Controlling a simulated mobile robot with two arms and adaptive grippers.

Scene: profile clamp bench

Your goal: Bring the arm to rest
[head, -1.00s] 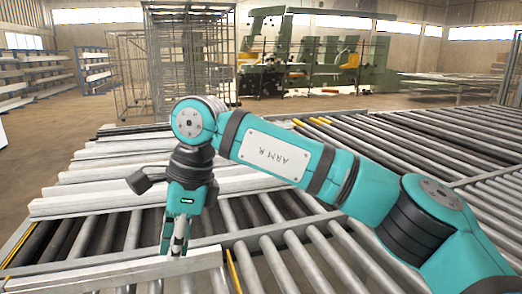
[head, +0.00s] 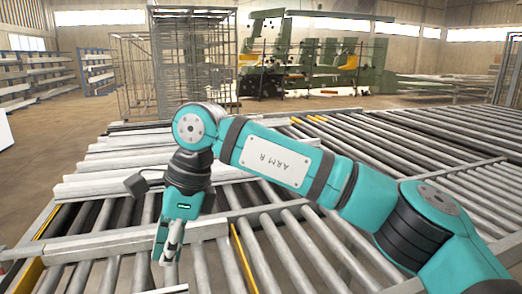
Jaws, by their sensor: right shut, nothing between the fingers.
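My right arm, teal and black with an "ARM R" label, reaches in from the lower right and bends down at its wrist. My right gripper (head: 168,252) hangs from it, pointing down over the rollers at the lower left. Its fingers are shut with nothing between them. The part of the roller bed directly behind the gripper is hidden. My left gripper is not in view.
Pale profiles (head: 100,187) lie stacked across the roller bed (head: 290,262), left of and behind the gripper. Another pale bar end (head: 172,289) shows at the bottom edge. A wire cage (head: 194,60) and a green machine (head: 330,55) stand farther back.

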